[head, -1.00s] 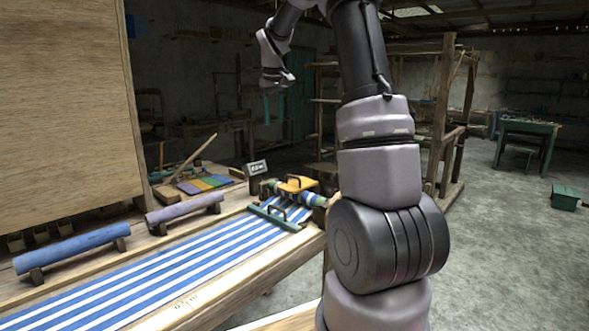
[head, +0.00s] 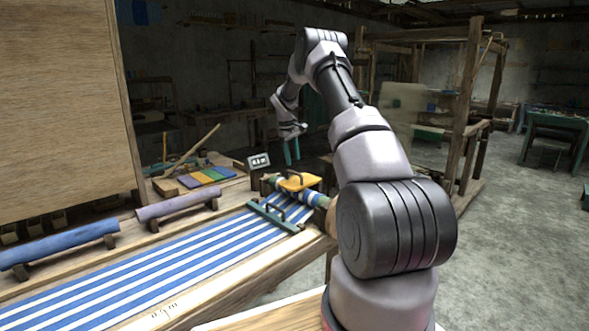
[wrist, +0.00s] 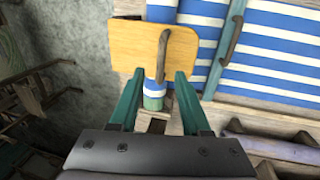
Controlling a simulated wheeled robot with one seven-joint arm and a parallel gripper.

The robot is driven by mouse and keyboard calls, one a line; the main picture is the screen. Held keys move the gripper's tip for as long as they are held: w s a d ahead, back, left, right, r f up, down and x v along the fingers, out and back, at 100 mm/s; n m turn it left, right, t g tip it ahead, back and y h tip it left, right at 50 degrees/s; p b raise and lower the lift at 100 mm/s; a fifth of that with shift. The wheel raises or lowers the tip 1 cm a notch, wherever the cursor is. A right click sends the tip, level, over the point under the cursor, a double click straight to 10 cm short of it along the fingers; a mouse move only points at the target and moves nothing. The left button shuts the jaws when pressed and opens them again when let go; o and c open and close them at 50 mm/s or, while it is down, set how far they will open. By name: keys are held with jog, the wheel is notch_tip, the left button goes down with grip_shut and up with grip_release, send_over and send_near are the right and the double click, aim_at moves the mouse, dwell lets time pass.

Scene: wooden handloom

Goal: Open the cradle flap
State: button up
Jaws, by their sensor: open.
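The cradle flap appears to be the yellow plate (head: 303,183) with a dark curved handle, lying over the rolled striped cloth at the loom's far end. In the wrist view the plate (wrist: 133,45) is ahead of my gripper, with its handle (wrist: 162,56) between the fingers' lines. My gripper (head: 291,155) hangs above the plate, pointing down. Its teal fingers (wrist: 157,78) are apart and empty. The gap between fingertips and handle is hard to judge; I see no contact. The flap looks shut over the cloth roll (wrist: 153,98).
A green bar (head: 272,216) with a handle lies across the blue-and-white cloth (head: 150,270). A small display (head: 258,162) stands behind the flap. Blue and lilac rolls (head: 60,246) (head: 177,206) lie at left.

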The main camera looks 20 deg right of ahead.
aim_at(294, 173)
jog(key=shift+w+d+f, duration=0.1)
jog(key=shift+d+f, duration=0.05)
jog(key=shift+f, duration=0.7)
jog(key=shift+w+d+f, duration=0.1)
jog(key=shift+d+f, duration=0.05)
jog(key=shift+f, duration=0.75)
jog(key=shift+d+f, duration=0.15)
jog(key=shift+f, duration=0.7)
grip_shut()
